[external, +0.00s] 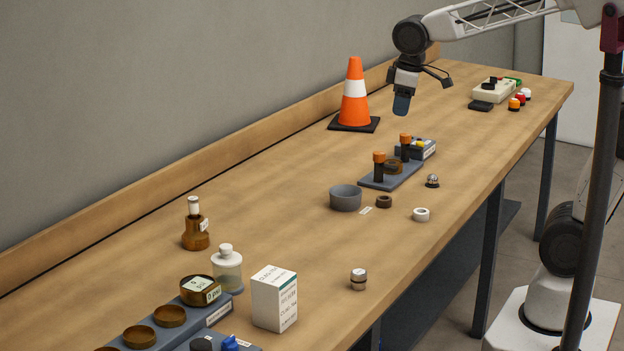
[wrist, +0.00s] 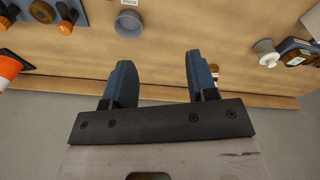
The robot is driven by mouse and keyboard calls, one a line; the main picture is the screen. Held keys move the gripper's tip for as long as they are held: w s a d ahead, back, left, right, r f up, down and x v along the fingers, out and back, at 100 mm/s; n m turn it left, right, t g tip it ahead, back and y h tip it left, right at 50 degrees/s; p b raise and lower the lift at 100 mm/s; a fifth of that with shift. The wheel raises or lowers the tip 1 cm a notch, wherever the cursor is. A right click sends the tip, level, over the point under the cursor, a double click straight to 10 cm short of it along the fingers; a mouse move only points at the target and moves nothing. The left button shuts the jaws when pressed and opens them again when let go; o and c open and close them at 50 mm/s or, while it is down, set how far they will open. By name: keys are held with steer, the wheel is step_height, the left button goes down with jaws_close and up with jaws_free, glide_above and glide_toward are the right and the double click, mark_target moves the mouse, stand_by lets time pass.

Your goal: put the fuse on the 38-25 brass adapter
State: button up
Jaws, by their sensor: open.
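My gripper (external: 402,104) is open and empty, high above the bench near the orange cone. In the wrist view its two blue-grey fingers (wrist: 161,80) stand apart with nothing between them. No readable label picks out the fuse or the 38-25 brass adapter. A small silver-topped cylinder with a brown band (external: 358,279) stands alone near the front edge. A stepped brown-amber piece with a white top and tag (external: 195,233) stands near the back wall. Brass-brown round pieces (external: 170,316) sit in a grey rack at the lower left. My gripper is far from all these.
An orange cone (external: 355,100), a grey plate with two orange-topped posts (external: 376,184), a grey cup (external: 345,198), and small rings (external: 384,201) occupy the middle. A white box (external: 274,299) and clear bottle (external: 227,270) stand nearer. Bench between the cup and amber piece is clear.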

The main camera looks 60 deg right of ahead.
steer(key=s+d+f+m, duration=0.2)
steer(key=s+f, duration=0.1)
steer(key=s, duration=0.5)
steer(key=s+d+f+m, duration=0.2)
steer(key=s+d+f, duration=0.1)
steer(key=s, duration=0.6)
steer(key=shift+f+t, duration=0.2)
steer(key=shift+t, duration=0.1)
